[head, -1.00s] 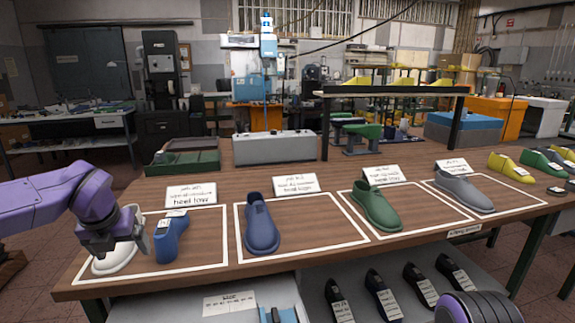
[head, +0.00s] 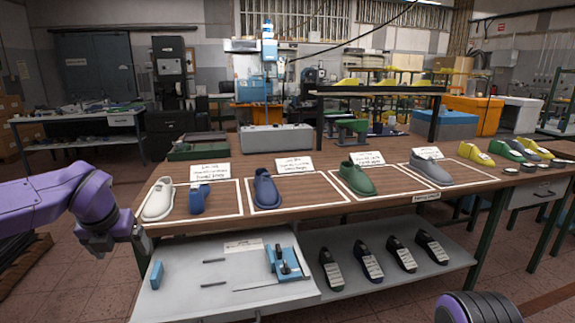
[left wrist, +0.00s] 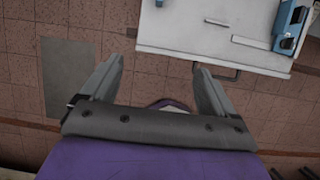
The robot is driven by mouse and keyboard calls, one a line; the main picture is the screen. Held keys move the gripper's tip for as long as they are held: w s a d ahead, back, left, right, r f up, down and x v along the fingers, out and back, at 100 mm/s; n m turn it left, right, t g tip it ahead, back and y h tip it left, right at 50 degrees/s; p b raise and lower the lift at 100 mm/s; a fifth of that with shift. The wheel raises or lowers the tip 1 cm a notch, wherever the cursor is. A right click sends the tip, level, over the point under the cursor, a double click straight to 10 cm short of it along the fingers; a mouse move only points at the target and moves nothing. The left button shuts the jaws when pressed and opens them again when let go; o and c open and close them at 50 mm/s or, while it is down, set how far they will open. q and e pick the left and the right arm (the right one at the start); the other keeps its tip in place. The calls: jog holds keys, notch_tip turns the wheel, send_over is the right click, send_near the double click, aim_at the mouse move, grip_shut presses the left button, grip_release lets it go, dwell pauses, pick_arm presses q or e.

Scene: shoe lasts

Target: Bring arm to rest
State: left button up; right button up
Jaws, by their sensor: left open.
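My left gripper (head: 143,240) is off the left front corner of the wooden bench, in front of and below the white shoe. In the left wrist view (left wrist: 155,80) its two fingers are spread with nothing between them, above the tiled floor. The white shoe (head: 158,203) stands in the leftmost white-outlined area, beside a blue last (head: 199,199). My right gripper does not show; a purple part of my own body is at the bottom right.
The wooden bench (head: 380,203) also holds a blue shoe (head: 266,190), a green one (head: 357,182) and a grey one (head: 430,169). Below, a grey drawer or shelf (head: 225,290) with tools juts out near my left gripper; it also shows in the left wrist view (left wrist: 180,30).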

pick_arm(q)
jog(key=s+d+f+m+t+y, duration=0.1)
jog(key=s+f+m+t+y, duration=0.15)
jog(key=f+m, duration=0.95)
jog(key=s+d+f+m+t+y, duration=0.1)
jog(key=s+d+f+m+y, duration=0.2)
jog(key=f+m, duration=0.85)
jog(key=s+f+m+g+h, duration=0.1)
jog(key=s+f+m, duration=0.1)
jog(key=s+f, duration=0.4)
jog(key=s+d+f+m+g+h, duration=0.1)
jog(key=s+f, duration=0.5)
jog(key=s, duration=0.7)
jog(key=s+f+m+g+h, duration=0.1)
jog(key=s+f+m+g, duration=0.2)
jog(key=s, duration=0.6)
notch_tip(320, 180, down, 4)
jog(key=shift+s+d+r+m, duration=0.2)
jog(key=shift+s+d+m, duration=0.2)
jog(key=shift+m, duration=0.75)
